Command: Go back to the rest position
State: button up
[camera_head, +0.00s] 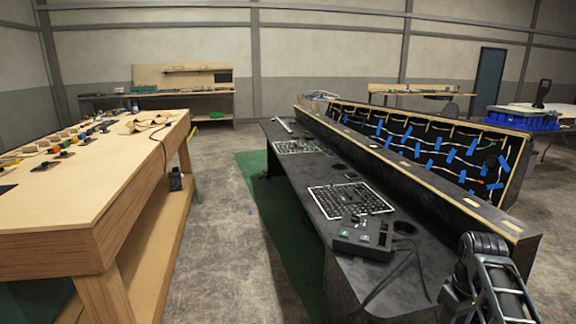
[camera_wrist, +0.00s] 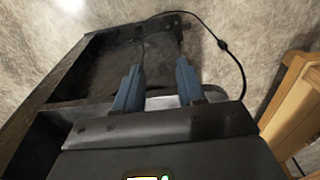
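My gripper (camera_wrist: 158,70) shows in the wrist view, with its two blue-grey fingers apart and nothing seen between them. It points past a dark panel or frame (camera_wrist: 95,55) towards a grey concrete floor. I cannot tell whether the fingers touch anything. In the head view, part of my arm shows at the lower right, beside the dark console (camera_head: 300,205); the gripper itself cannot be made out there. A black control box (camera_head: 362,238) with small lit buttons sits on the console desk.
A wooden workbench (camera_head: 75,205) with small parts stands at the left. A concrete aisle (camera_head: 220,240) and a green mat (camera_head: 262,185) lie between it and the console. A raised panel with wiring and blue tape (camera_head: 430,150) backs the console. A black cable (camera_wrist: 235,60) hangs near my gripper.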

jog(key=s+a+f+t, duration=0.3)
jog(key=s+a+f, duration=0.2)
jog(key=s+f, duration=0.55)
jog(key=s+a+f+m+t+h, duration=0.1)
jog(key=s+a+f+t, duration=0.15)
jog(key=s, duration=0.45)
jog(key=s+a+f+t, duration=0.1)
jog(key=s+a, duration=0.3)
jog(key=s, duration=0.3)
jog(key=s+a+r+t, duration=0.2)
jog(key=s+r, duration=0.3)
jog(key=s, duration=0.3)
jog(key=s+a+r+t, duration=0.2)
jog(key=s+r+t, duration=0.1)
jog(key=s+r, duration=0.35)
jog(key=s+a+r+t, duration=0.1)
jog(key=s+r, duration=0.3)
jog(key=r, duration=0.4)
jog(key=s+r+m+t+y, duration=0.1)
jog(key=s+r+t, duration=0.1)
jog(key=s+r, duration=0.3)
notch_tip(320, 180, up, 4)
jog(key=shift+a, duration=0.4)
